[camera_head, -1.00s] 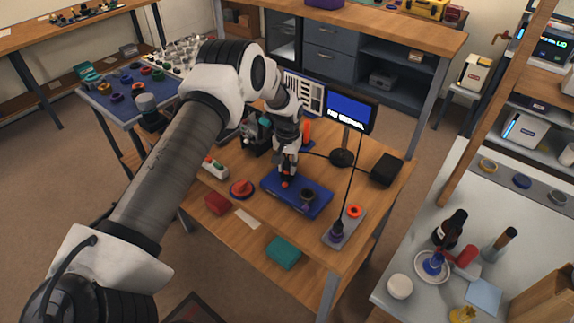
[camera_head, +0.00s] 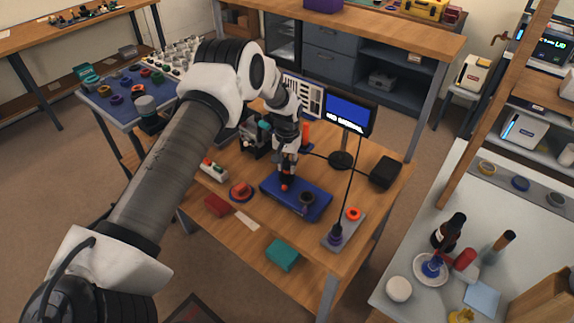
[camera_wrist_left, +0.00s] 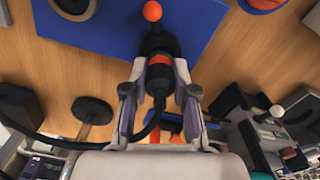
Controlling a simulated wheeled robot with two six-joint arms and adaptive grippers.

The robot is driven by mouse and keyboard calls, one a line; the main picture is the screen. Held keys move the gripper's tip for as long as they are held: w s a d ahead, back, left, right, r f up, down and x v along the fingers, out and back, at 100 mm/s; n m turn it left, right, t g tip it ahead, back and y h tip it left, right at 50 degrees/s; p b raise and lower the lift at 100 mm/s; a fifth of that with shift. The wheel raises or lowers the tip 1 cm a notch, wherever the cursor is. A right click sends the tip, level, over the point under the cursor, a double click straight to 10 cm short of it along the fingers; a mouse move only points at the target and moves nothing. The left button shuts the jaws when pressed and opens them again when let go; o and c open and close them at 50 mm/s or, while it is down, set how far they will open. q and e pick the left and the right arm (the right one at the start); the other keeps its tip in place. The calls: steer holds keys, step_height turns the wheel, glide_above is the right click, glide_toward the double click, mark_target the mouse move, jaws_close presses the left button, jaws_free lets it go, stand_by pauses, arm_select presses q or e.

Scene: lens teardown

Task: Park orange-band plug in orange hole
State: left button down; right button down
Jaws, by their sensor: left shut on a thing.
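My left gripper (camera_wrist_left: 158,95) is shut on the orange-band plug (camera_wrist_left: 160,62), a dark plug with an orange band and a black cable. The plug's front end meets or nearly meets a black round part (camera_wrist_left: 158,43) on the blue block (camera_wrist_left: 205,20); I cannot tell if it is seated there. In the head view, the left gripper (camera_head: 286,165) is over the back left of the blue block (camera_head: 312,208). A grey plate (camera_head: 345,228) at the right front carries an orange ring around a dark hole (camera_head: 353,214) and a plug with a purplish base (camera_head: 335,236).
A monitor (camera_head: 348,114) and black box (camera_head: 385,172) stand behind and right of the block. A red button (camera_head: 241,190) sits to its left. A black cable crosses in front of the monitor to the plate. A white table (camera_head: 410,265) is at the right.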

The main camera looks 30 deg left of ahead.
mark_target(287, 162)
arm_select(q)
steer(key=shift+r+p, duration=1.6)
steer(key=shift+r, duration=0.7)
steer(key=shift+s, duration=0.1)
